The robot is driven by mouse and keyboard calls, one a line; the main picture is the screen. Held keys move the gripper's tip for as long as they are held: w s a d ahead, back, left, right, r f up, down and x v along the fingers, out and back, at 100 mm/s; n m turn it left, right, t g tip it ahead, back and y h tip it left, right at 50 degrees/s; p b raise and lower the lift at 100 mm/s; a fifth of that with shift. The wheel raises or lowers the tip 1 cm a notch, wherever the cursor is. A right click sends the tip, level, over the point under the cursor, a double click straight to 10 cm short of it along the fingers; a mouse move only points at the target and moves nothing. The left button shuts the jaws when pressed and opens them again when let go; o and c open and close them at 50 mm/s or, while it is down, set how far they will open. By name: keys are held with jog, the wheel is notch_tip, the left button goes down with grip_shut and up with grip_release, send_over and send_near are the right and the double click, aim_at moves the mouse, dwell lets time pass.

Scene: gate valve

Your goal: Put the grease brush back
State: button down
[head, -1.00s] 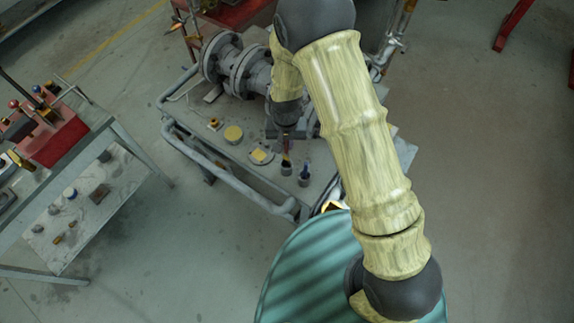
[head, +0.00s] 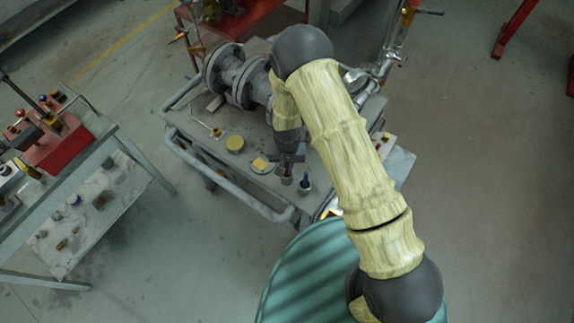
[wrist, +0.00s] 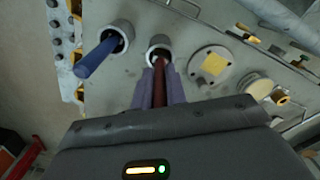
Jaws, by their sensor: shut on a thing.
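The grease brush shows as a red-brown handle (wrist: 160,80) in the wrist view. My gripper (wrist: 160,88) is shut on it, with a finger on each side. The handle points to the mouth of a grey cup (wrist: 159,44); its lower end is at or inside that mouth, and I cannot tell how deep. In the head view my gripper (head: 287,160) is right above the cup (head: 286,177) and hides most of the brush. A second grey cup (wrist: 121,31) beside it holds a tool with a blue handle (wrist: 95,59); this cup also shows in the head view (head: 305,188).
A round disc with a yellow square (head: 261,165) and a round yellow-topped tin (head: 235,144) sit left of the cups on the grey bench (head: 212,158). A flanged valve pipe (head: 240,75) lies behind. A railing (head: 230,190) runs along the bench's front.

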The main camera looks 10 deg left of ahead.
jog(key=shift+f, duration=1.05)
jog(key=shift+f, duration=0.2)
jog(key=c, duration=1.4)
grip_release()
jog(key=shift+r, duration=0.2)
notch_tip(320, 180, up, 12)
jog(key=b, duration=0.3)
jog(key=shift+f, duration=0.2)
jog(key=shift+r, duration=0.2)
